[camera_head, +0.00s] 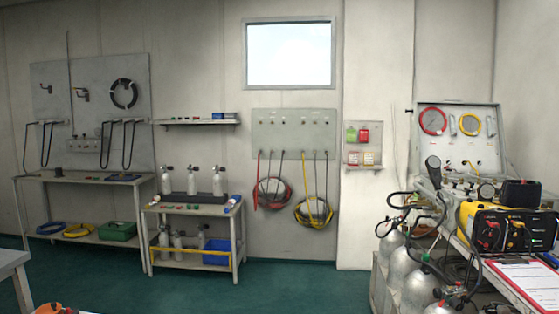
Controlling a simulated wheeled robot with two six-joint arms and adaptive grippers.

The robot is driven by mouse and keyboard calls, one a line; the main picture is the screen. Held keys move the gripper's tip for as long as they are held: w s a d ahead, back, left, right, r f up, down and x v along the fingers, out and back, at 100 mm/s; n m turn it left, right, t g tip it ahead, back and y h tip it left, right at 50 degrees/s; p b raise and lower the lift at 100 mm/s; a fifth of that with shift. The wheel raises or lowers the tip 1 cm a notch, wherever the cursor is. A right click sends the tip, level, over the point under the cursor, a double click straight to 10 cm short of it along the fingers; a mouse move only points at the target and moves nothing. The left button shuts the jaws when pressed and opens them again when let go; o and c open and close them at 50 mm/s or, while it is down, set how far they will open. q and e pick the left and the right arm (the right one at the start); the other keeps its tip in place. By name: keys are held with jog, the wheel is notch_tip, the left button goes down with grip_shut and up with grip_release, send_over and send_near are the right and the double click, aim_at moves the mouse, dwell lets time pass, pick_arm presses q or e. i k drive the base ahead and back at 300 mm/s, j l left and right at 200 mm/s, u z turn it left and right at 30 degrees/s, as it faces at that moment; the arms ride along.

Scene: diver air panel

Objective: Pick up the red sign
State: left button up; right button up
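A small red sign (364,135) hangs on the upper part of a grey wall panel (362,127), right of the window. A green sign (351,135) hangs just left of it. Two small white and red items (368,158) stand on a ledge below them. The red sign looks upright and unobstructed, but is too small to read.
At right, a bench carries a yellow and black unit (488,226), a clipboard (528,279) and gas cylinders (412,276) beside it. Coiled hoses (314,212) hang left of the panel. A two-tier trolley (190,211) stands further left. The green floor (300,285) is open in the middle.

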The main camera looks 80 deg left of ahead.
aim_at(353, 156)
jog(key=u, duration=2)
jog(key=i+u, duration=0.1)
jog(key=i, duration=1.9)
jog(key=i+z, duration=0.15)
jog(key=i, duration=0.7)
jog(key=i+j, duration=0.15)
jog(key=i, duration=0.7)
jog(key=i+j+z, duration=0.1)
jog(key=i, duration=0.75)
